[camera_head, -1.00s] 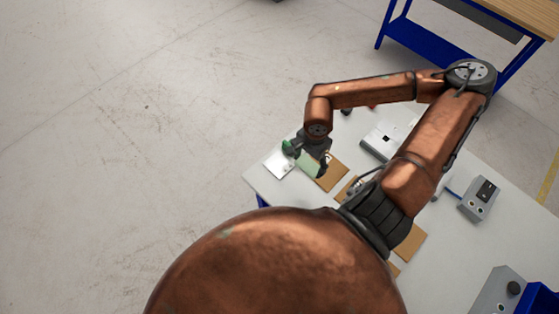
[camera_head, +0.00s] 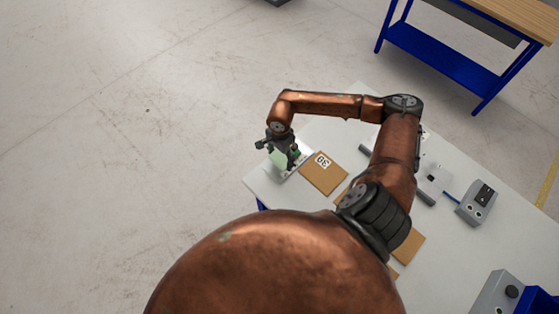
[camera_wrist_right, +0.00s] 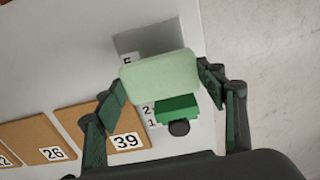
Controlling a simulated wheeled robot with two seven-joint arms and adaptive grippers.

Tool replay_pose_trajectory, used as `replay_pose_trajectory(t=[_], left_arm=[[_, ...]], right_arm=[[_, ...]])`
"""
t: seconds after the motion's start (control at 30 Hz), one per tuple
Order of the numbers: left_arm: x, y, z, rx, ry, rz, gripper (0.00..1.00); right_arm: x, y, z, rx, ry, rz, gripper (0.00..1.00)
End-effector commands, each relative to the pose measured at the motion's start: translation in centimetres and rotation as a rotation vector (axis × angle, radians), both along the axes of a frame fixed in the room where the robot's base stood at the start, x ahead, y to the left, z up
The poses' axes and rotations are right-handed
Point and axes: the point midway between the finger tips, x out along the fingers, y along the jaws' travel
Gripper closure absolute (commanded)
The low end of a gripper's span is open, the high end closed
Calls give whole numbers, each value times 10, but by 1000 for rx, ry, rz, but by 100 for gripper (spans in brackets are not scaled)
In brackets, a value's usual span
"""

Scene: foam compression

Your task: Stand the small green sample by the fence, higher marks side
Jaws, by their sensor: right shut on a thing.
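The small green sample, a pale green block, shows in the right wrist view (camera_wrist_right: 160,74) between the fingers of my right gripper (camera_wrist_right: 165,82). It also shows in the head view (camera_head: 277,160) below that gripper (camera_head: 281,150). The right gripper is shut on it, over or at a grey metal plate (camera_wrist_right: 143,40). The sample hides part of the plate and higher marks. I cannot tell whether the sample touches the plate. My left gripper is not in view.
A brown card marked 39 (camera_wrist_right: 85,127) lies close beside the plate, with one marked 26 (camera_wrist_right: 38,140) farther left. A grey control box (camera_head: 478,202) stands on the white table (camera_head: 455,232). The table edge is close to the plate.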

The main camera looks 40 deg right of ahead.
Motion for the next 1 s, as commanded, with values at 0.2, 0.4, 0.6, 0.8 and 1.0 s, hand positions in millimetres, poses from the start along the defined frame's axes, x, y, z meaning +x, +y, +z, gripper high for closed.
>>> replay_pose_trajectory(t=[0.2,0.4,0.6,0.8,1.0], left_arm=[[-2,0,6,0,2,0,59],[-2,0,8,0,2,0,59],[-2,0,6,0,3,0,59],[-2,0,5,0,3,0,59],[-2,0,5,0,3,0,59]], right_arm=[[3,2,-24,2,4,0,48],[5,1,-36,1,0,0,48],[4,1,-38,0,0,1,48],[4,1,-38,0,0,0,26],[4,1,-38,0,0,0,18]])
